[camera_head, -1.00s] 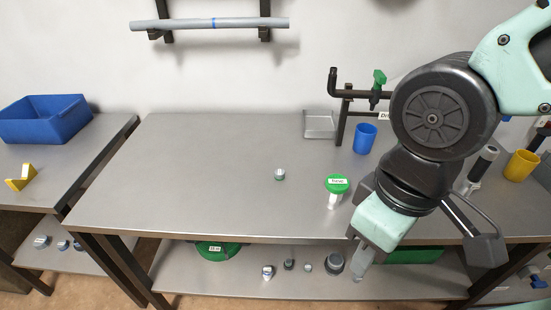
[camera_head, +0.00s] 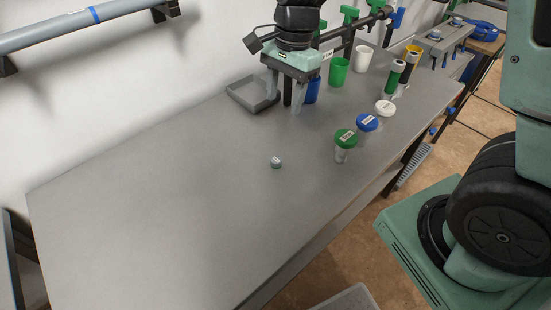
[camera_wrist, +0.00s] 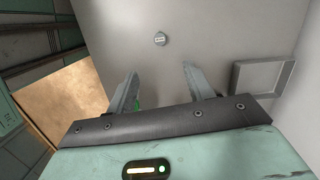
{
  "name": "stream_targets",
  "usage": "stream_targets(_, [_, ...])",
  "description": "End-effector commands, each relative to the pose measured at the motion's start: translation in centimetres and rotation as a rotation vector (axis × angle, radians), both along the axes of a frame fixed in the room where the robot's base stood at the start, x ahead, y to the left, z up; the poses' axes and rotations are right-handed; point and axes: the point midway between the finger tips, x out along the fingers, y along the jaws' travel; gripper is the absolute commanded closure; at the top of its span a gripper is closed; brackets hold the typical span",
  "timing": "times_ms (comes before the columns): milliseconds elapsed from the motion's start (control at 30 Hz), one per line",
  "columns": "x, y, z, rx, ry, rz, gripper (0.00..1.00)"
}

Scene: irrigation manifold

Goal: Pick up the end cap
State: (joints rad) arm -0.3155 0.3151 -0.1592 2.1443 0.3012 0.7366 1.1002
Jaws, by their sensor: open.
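The end cap (camera_head: 276,162) is a small grey-green cylinder with a pale label on top. It stands alone on the bare middle of the grey table in the head view. In the wrist view the cap (camera_wrist: 160,39) lies beyond the fingertips, about midway between them. My gripper (camera_head: 284,100) points down above the back of the table, beside the grey tray. Its fingers are apart with nothing held, as the wrist view (camera_wrist: 160,72) also shows. The gripper is clear of the cap.
The shallow grey tray (camera_head: 240,98) sits at the back, close to my gripper. Green-lidded (camera_head: 345,139) and blue-lidded (camera_head: 367,123) containers stand right of the cap. A blue cup (camera_head: 312,90) and a green cup (camera_head: 339,72) stand behind. The table left of the cap is clear.

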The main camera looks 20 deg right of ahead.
Motion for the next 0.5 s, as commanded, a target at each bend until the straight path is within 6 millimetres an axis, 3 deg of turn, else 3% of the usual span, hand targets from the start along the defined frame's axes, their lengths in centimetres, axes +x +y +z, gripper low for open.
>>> stream_targets(167, [0.7,-0.6,-1.9,-0.009,0.012,-0.083,0.48])
stream_targets(500, [0.2,0.4,-8.9,-0.009,0.012,-0.077,0.48])
